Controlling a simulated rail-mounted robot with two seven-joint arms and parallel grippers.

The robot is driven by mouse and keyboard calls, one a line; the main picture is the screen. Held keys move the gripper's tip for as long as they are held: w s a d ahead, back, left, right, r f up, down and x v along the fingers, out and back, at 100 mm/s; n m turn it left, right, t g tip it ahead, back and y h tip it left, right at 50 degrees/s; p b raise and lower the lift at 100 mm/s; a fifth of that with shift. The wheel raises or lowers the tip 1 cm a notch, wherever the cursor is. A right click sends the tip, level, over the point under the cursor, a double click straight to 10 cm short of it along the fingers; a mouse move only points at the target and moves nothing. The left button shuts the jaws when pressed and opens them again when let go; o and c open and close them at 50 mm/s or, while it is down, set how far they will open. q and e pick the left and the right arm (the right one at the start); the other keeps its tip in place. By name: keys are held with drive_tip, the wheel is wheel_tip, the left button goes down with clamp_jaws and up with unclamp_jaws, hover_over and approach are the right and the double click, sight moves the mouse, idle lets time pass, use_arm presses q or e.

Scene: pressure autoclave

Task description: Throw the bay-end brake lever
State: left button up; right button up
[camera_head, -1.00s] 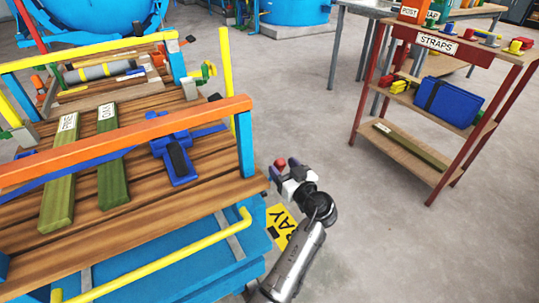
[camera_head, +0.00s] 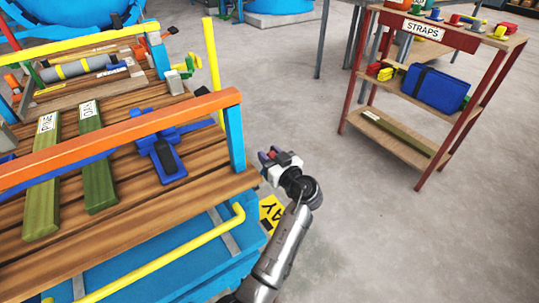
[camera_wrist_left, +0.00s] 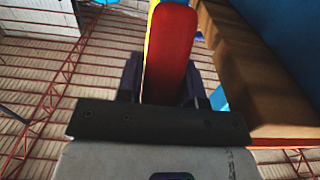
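The brake lever's red grip (camera_wrist_left: 170,55) stands between the two dark fingers of my left gripper in the left wrist view, close against the palm, with a strip of yellow beside it. In the head view my left gripper (camera_head: 270,156) is beside the right end of the timber-decked cart (camera_head: 190,205), with a bit of red between its fingertips. The fingers flank the grip, but I cannot tell whether they press on it. The lever's lower part is hidden. My right gripper is not in view.
An orange rail (camera_head: 120,138) on a blue post crosses the cart near my gripper. A yellow rail (camera_head: 165,262) runs along its side. Green bars and a blue clamp (camera_head: 162,155) lie on the deck. A straps shelf (camera_head: 400,120) stands right, with open floor between.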

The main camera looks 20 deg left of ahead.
use_arm(q)
clamp_jaws()
drive_tip(key=shift+w+a+r+p, duration=0.15)
drive_tip(key=shift+a+r+p, duration=0.1)
drive_tip(key=shift+a+p, duration=0.1)
drive_tip(key=w+a+r+g+h+p, duration=0.1)
drive_tip(key=w+a+g+h+p, duration=0.2)
drive_tip(key=a, duration=0.8)
drive_tip(key=w+h+p, duration=0.2)
drive_tip(key=w+p, duration=0.1)
drive_tip(key=shift+w+r, duration=0.25)
drive_tip(key=shift+w, duration=0.1)
drive_tip(key=shift+o, duration=2.4)
unclamp_jaws()
drive_tip(key=shift+p, duration=0.3)
